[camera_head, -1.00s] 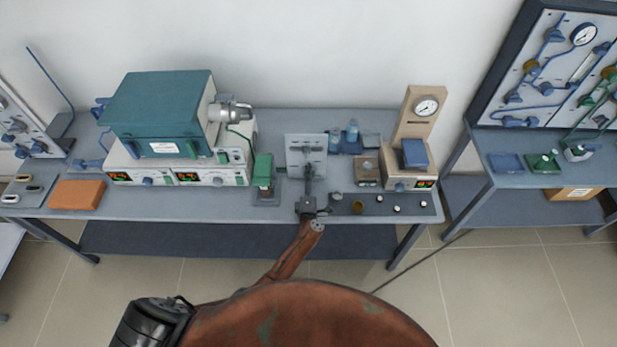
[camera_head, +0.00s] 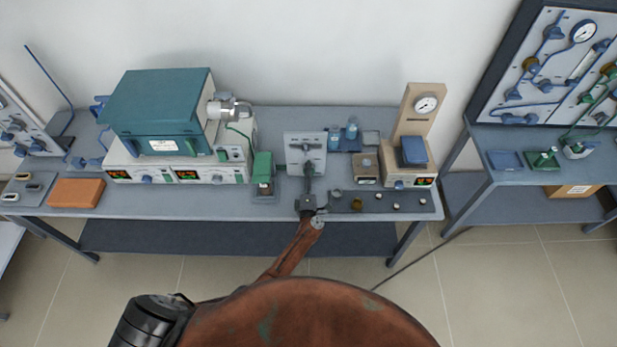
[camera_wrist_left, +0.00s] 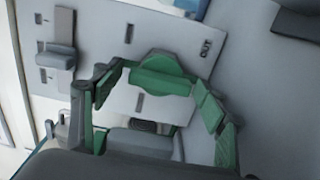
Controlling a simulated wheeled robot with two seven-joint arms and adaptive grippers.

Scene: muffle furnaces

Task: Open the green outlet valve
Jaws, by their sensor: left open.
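The green outlet valve handle (camera_wrist_left: 160,75) sits on a light panel (camera_wrist_left: 130,103), beside a small "OUT" label. My left gripper (camera_wrist_left: 160,92) is open, with its green-padded fingers on either side of the handle. I cannot tell whether the pads touch it. In the head view, my left gripper (camera_head: 308,178) reaches up to the front of the small grey panel (camera_head: 292,142) on the bench. The green handle is not clear there, and the gripper covers the panel's lower part. My right gripper is not in view.
A grey handle (camera_wrist_left: 55,60) is on the same panel in the wrist view. On the bench, a green device (camera_head: 263,167) stands left of the panel and a gauge stand (camera_head: 415,120) stands to its right. Small round parts (camera_head: 357,203) lie along the front edge.

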